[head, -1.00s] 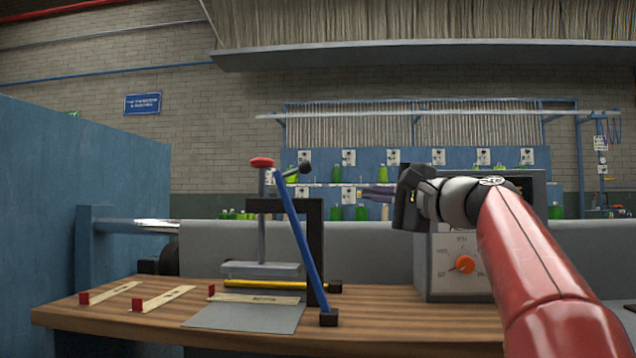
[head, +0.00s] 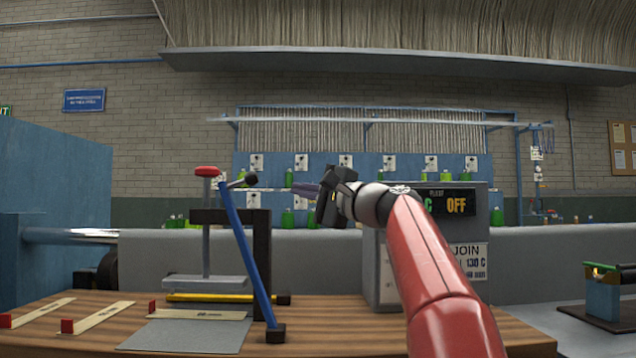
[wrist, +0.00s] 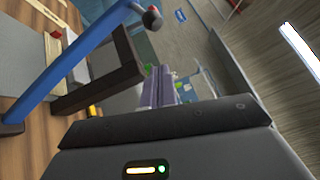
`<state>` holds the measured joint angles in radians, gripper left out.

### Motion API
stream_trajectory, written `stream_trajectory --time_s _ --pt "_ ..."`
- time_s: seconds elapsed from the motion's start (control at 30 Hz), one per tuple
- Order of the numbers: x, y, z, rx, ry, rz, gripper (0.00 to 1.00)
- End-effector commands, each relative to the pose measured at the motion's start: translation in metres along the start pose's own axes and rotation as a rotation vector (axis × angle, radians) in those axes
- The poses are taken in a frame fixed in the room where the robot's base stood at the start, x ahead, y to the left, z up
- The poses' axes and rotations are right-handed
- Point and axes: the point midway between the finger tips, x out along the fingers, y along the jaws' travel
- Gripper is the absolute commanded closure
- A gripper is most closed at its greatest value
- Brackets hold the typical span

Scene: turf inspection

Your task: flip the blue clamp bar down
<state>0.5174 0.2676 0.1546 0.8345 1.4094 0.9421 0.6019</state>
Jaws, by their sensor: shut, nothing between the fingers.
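The blue clamp bar (head: 247,255) stands raised and tilted, its top leaning left. Its foot sits in a black block (head: 275,333) on the wooden bench, and a dark ball knob (head: 250,179) is at its upper end. The bar also crosses the left of the wrist view (wrist: 75,60). My gripper (head: 300,189) is shut and empty, at about knob height and to the right of the knob, apart from it in the head view. Its fingers show in the wrist view (wrist: 159,85), pointing away past the knob.
Behind the bar are a black frame (head: 262,245) and a press with a red knob (head: 207,171). A yellow bar (head: 210,298) and a grey sheet (head: 190,335) lie at its base. A grey control box (head: 450,240) reading OFF stands right. Several labelled strips lie left.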

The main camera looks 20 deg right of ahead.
Motion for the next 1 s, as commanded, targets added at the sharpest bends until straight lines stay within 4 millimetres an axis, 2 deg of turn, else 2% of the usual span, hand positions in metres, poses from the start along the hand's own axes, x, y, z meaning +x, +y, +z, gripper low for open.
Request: stream_trajectory --time_s 0.03,0.17,0.2,0.4,1.0 --pt "0.014 -0.004 0.001 0.002 -0.005 0.0 1.0" --pt "0.04 -0.004 0.001 0.001 -0.004 0.0 1.0" --pt "0.043 -0.002 0.009 -0.002 -0.004 -0.001 1.0" --pt "0.059 -0.001 0.024 0.0 -0.001 0.0 1.0" --pt "0.062 -0.001 0.032 -0.008 0.0 0.008 1.0"
